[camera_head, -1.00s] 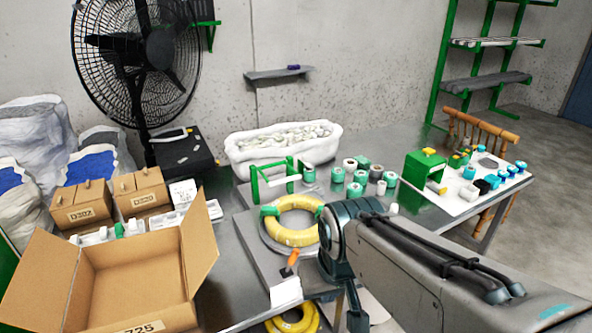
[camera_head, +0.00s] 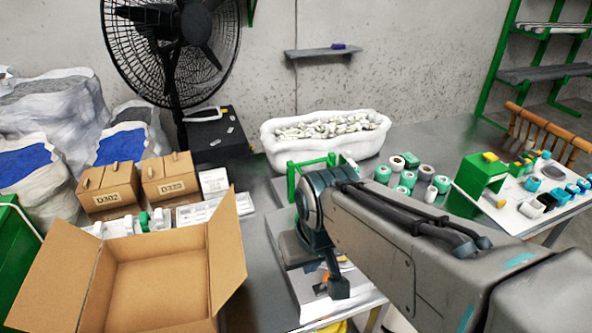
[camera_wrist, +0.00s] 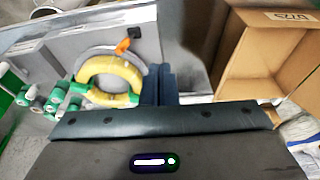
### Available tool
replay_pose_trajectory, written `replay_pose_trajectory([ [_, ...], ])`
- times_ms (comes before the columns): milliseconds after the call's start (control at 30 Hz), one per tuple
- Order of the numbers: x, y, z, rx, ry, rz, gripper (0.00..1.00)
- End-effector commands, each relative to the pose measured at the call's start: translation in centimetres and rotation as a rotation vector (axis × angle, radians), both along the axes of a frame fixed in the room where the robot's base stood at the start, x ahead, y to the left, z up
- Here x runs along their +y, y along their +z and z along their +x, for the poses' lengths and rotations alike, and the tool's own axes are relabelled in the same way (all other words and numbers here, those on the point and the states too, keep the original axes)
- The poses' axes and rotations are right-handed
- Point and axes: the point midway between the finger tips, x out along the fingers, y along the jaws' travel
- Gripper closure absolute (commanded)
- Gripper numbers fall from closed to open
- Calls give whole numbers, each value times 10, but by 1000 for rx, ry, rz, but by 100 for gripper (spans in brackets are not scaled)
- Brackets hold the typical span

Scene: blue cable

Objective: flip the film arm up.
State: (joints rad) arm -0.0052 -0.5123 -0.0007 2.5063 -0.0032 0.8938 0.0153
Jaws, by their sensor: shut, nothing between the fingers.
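A small orange piece (camera_head: 326,276) stands on the grey machine base near its front; it also shows with a black block in the wrist view (camera_wrist: 123,46). A green frame (camera_head: 318,164) stands at the back of the base. I cannot tell for certain which of these is the film arm. In the wrist view a yellow coil (camera_wrist: 98,72) lies on a round grey plate, with a green piece at its lower right. My gripper (camera_wrist: 161,72) is shut and empty, just right of the coil in that view. In the head view my arm hides the coil and much of the base.
An open cardboard box (camera_head: 150,270) stands left of the base, with two smaller boxes behind it. A white tub (camera_head: 325,135) stands at the back. Several green and white rolls (camera_head: 405,180) and a green stand (camera_head: 482,180) are to the right of my arm.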

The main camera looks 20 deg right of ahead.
Motion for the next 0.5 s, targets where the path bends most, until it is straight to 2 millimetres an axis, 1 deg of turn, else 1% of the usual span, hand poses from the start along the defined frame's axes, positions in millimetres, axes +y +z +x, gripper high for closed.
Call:
replay_pose_trajectory([
  [233, 0, 0, 0, 0, -1, 0, 100],
  [300, 1, -3, 0, 2, -13, 12, 100],
  [367, 3, -9, 2, 8, -42, 40, 100],
  [467, 11, -25, 7, 24, -144, 139, 100],
  [500, 16, -33, 11, 33, -205, 196, 100],
])
